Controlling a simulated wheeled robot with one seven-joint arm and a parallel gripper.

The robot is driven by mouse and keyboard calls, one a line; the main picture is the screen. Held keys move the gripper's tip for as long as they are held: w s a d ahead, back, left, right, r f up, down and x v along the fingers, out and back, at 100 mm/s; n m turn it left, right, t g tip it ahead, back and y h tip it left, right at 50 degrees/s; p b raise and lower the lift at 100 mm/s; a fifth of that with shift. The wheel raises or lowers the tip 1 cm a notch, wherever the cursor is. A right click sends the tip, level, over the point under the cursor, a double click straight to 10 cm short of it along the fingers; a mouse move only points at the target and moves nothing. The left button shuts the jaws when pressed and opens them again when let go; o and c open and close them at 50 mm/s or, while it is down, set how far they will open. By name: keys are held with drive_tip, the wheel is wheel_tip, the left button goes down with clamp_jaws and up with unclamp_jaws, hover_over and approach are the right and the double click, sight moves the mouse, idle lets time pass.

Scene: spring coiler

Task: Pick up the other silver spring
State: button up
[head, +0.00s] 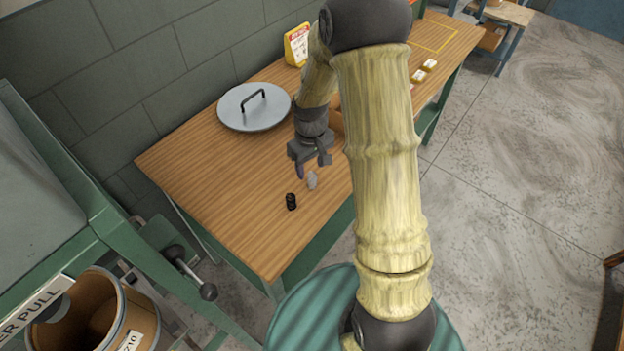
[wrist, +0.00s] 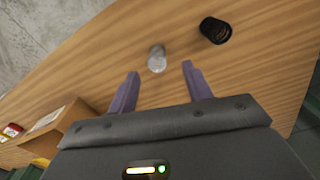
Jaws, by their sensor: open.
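A silver spring (head: 312,180) stands on the wooden table (head: 215,190), just beyond my gripper's fingertips. It also shows in the wrist view (wrist: 157,58), ahead of and between the two purple fingers. A black spring (head: 291,201) stands close beside it, and in the wrist view this black spring (wrist: 215,30) is to its upper right. My gripper (head: 314,170) is open and empty above the table. In the wrist view, nothing is between the fingers of my gripper (wrist: 158,82).
A round grey lid with a black handle (head: 254,107) lies at the back of the table. A yellow sign (head: 297,45) stands by the wall. A cardboard box (wrist: 55,130) is at lower left in the wrist view. The table's left part is clear.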

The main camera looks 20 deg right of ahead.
sight(312, 175)
drive_tip(key=shift+w+d+f+p, duration=0.15)
drive_tip(key=shift+f+p, duration=0.2)
drive_tip(key=shift+f, duration=1)
drive_tip(key=shift+d+f+p, duration=0.1)
drive_tip(key=shift+f+p, duration=0.2)
drive_tip(key=shift+f, duration=1)
drive_tip(key=c, duration=1.1)
